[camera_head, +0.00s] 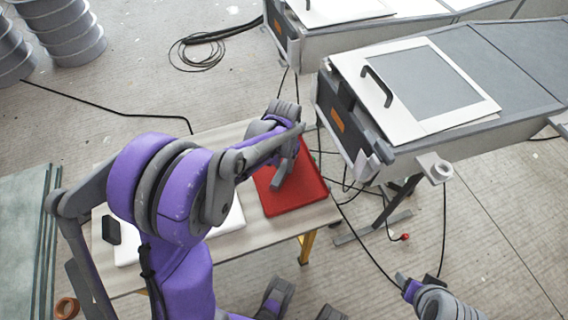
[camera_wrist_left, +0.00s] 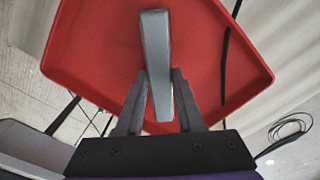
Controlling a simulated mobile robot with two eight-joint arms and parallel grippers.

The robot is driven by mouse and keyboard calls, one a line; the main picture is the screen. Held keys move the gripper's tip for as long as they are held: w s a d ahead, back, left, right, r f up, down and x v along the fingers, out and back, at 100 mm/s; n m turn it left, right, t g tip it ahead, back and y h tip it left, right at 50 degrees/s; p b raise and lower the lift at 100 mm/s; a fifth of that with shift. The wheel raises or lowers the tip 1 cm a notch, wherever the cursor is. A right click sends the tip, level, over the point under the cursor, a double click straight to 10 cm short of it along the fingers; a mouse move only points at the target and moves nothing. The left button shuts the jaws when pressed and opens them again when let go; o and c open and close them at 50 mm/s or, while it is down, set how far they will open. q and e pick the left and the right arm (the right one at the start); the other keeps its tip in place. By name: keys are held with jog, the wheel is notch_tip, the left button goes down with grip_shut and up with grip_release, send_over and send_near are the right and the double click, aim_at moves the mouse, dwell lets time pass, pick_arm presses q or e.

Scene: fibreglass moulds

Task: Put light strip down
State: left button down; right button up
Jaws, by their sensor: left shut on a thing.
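The light strip (camera_wrist_left: 156,60) is a grey bar. It is held between the fingers of my left gripper (camera_wrist_left: 159,98), which is shut on it. In the left wrist view the strip points away from the gripper over a red tray (camera_wrist_left: 90,45). In the head view my left gripper (camera_head: 283,160) is over the red tray (camera_head: 312,190), which lies on the right part of a wooden table. The strip (camera_head: 281,176) shows there as a short grey piece. I cannot tell whether it touches the tray. My right gripper (camera_head: 402,281) is at the lower right, away from the table.
The wooden table (camera_head: 268,238) also bears a white item (camera_head: 232,220) and a black object (camera_head: 111,230), partly behind my left arm. A grey mould bench with a white handled panel (camera_head: 458,112) stands right of the table. Black cables (camera_head: 358,225) lie on the floor between.

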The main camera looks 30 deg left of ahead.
aim_at(284, 166)
pick_arm(q)
jog(key=c, duration=0.5)
grip_release()
jog(key=shift+f, duration=0.1)
jog(key=shift+r, duration=0.35)
notch_tip(284, 166, up, 10)
jog(key=r+p, duration=0.1)
jog(key=p, duration=0.1)
jog(key=s+d+t, duration=0.1)
jog(key=s+d, duration=0.1)
jog(key=s, duration=0.3)
jog(key=s+d+f+t, duration=0.1)
jog(key=s+d+t, duration=0.1)
jog(key=s, duration=0.4)
jog(key=s+d+m+t, duration=0.1)
jog(key=s+d+t, duration=0.1)
jog(key=s, duration=0.4)
jog(key=shift+s+d+f, duration=0.1)
jog(key=shift+d+f, duration=0.15)
jog(key=shift+d, duration=0.15)
